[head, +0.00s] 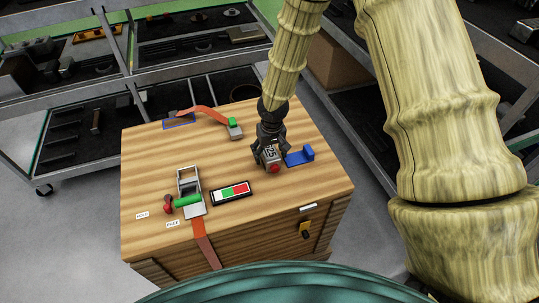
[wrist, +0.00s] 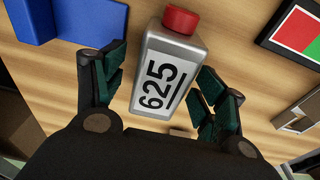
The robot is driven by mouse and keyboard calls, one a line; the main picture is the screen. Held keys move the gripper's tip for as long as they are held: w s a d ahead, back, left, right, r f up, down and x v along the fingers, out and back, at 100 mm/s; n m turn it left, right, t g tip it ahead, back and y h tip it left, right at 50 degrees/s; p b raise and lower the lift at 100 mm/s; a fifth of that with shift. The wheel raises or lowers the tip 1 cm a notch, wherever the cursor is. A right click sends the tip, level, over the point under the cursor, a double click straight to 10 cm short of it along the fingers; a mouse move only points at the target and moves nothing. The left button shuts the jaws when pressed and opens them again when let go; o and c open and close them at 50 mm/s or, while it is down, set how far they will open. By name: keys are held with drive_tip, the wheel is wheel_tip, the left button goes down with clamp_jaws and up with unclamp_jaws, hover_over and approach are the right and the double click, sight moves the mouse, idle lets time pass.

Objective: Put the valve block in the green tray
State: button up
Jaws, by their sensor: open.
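A grey block (wrist: 165,75) with a red cap (wrist: 180,19) and the number 625 stands between my open fingers in the wrist view; it may be the valve block. In the head view the block (head: 269,158) shows under my gripper (head: 268,148), on the wooden crate top. My gripper (wrist: 160,82) is open, with one finger on each side of the block and a gap visible at the left finger. I cannot make out a green tray; a flat black-edged panel (head: 231,193) with green and red halves lies to the left of the block.
A blue bracket (head: 300,156) lies close to the right of the block. A buckle with a green handle (head: 188,202) sits at front left; an orange strap (head: 206,114) lies at the back. The crate (head: 150,150) has free room at left. Metal shelves stand behind.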

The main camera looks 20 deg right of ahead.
drive_tip(key=shift+f, duration=0.4)
drive_tip(key=shift+c, duration=0.4)
clamp_jaws()
drive_tip(key=shift+r, duration=0.1)
